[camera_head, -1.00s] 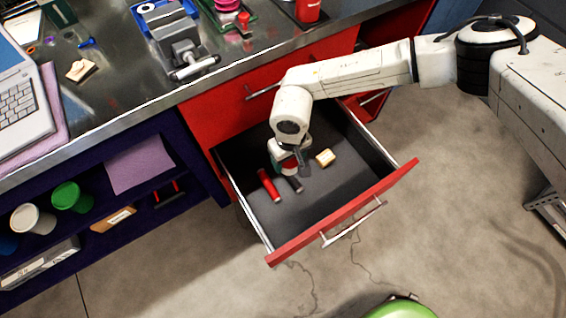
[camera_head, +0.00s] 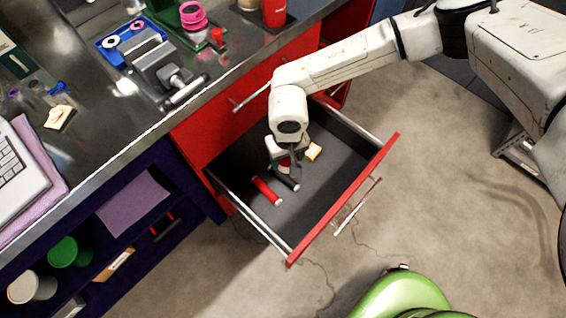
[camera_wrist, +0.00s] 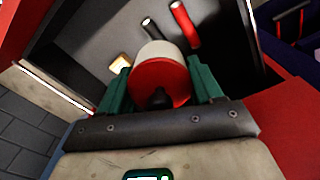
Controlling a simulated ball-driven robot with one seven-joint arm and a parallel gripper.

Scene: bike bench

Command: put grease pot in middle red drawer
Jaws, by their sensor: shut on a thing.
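The red drawer (camera_head: 345,200) is pulled out, with a dark inside floor (camera_head: 325,185). My gripper (camera_head: 285,160) is inside the drawer's outline, over its back part. In the wrist view, its green fingers are shut on the grease pot (camera_wrist: 160,82), a round pot with a red top and a pale side. In the head view the pot is mostly hidden by my gripper. I cannot tell whether the pot touches the drawer floor.
In the drawer lie a red cylinder (camera_head: 266,190), a dark cylinder (camera_head: 287,181) and a yellowish block (camera_head: 313,151). The drawer floor towards the front is clear. The metal bench top (camera_head: 85,145) holds a vise (camera_head: 165,70). A green seat (camera_head: 400,296) stands in front.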

